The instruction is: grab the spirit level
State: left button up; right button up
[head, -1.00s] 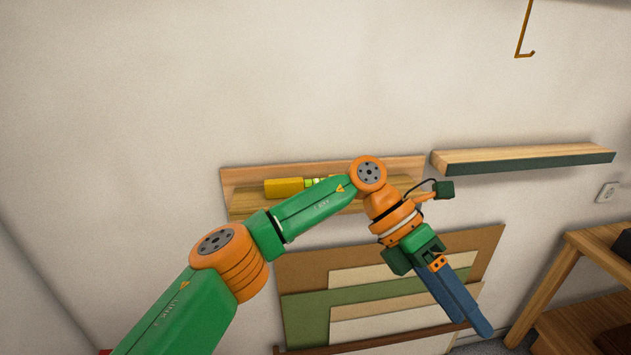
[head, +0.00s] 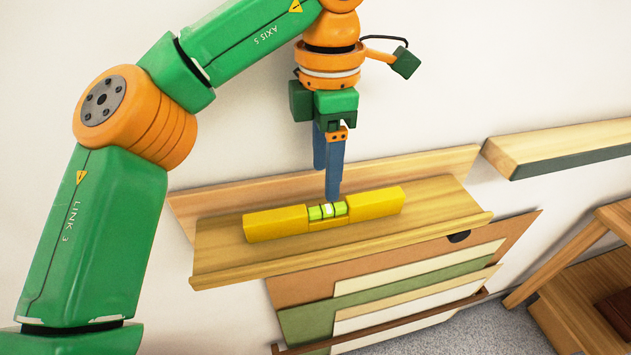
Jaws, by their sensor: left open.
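The yellow spirit level (head: 375,205) lies lengthwise on a wooden wall ledge (head: 225,262), with its green vial at the middle. My left gripper (head: 328,190) points straight down at the level's middle, its blue fingers open. One fingertip shows close to the vial, on the near or upper side; whether it touches cannot be told. The other finger is partly hidden behind it. The level is not held. My right gripper is out of the picture.
A second wooden shelf (head: 575,145) is at the right. Several flat boards or prints (head: 400,285) lean on the wall below the ledge. A wooden stand (head: 600,270) is at the lower right. The wall above the ledge is bare.

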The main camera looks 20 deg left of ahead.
aim_at(328, 205)
pick_arm(q)
jog(key=f, duration=0.2)
jog(key=s+f, duration=0.1)
jog(key=f, duration=0.1)
jog(key=d+f, duration=0.1)
jog(key=f, duration=0.1)
jog(key=shift+s, duration=0.4)
jog(key=shift+w+a+f, duration=0.15)
jog(key=shift+w+f, duration=0.1)
jog(key=shift+w, duration=0.05)
jog(key=shift+s+r, duration=0.1)
jog(key=shift+s, duration=0.05)
grip_shut()
